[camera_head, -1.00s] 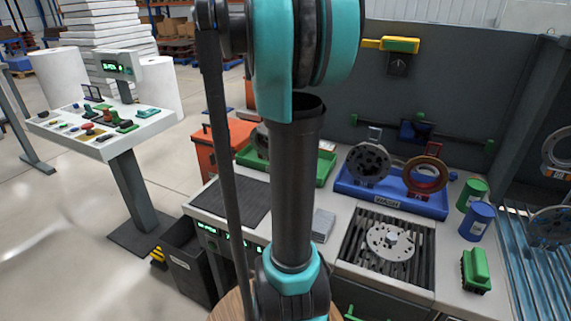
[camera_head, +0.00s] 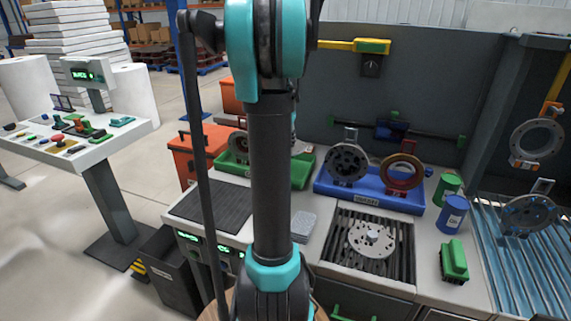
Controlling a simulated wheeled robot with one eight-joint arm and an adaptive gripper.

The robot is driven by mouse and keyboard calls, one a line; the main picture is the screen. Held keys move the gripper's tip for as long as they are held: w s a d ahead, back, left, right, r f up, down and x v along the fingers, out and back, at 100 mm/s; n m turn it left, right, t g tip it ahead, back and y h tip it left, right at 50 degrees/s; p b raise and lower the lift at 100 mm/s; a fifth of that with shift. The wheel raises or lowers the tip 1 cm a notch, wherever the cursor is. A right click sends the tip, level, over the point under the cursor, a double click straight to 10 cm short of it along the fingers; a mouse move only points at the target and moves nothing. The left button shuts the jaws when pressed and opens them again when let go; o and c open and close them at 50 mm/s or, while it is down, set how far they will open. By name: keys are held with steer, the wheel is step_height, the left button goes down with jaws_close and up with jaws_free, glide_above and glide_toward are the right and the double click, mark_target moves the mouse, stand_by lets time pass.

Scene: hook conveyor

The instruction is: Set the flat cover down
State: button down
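A flat, light grey disc with holes (camera_head: 370,241) lies on the dark slatted grate (camera_head: 345,262) in the workbench; a small raised round piece shows at its middle. I cannot tell for sure whether this disc is the flat cover. A dark grey round part with a handle (camera_head: 347,163) and a reddish ring-shaped part with a handle (camera_head: 403,174) stand upright in the blue tray (camera_head: 366,199) behind it. My arm rises through the middle of the view, and my gripper is out of sight, so what it holds cannot be seen.
A green tray (camera_head: 298,172) is partly hidden behind my arm. Blue (camera_head: 453,215) and green (camera_head: 447,188) cans and a green-handled block (camera_head: 454,262) stand right of the grate. A grey ring (camera_head: 537,140) hangs at far right above rollers (camera_head: 510,260). A control console (camera_head: 85,150) stands left.

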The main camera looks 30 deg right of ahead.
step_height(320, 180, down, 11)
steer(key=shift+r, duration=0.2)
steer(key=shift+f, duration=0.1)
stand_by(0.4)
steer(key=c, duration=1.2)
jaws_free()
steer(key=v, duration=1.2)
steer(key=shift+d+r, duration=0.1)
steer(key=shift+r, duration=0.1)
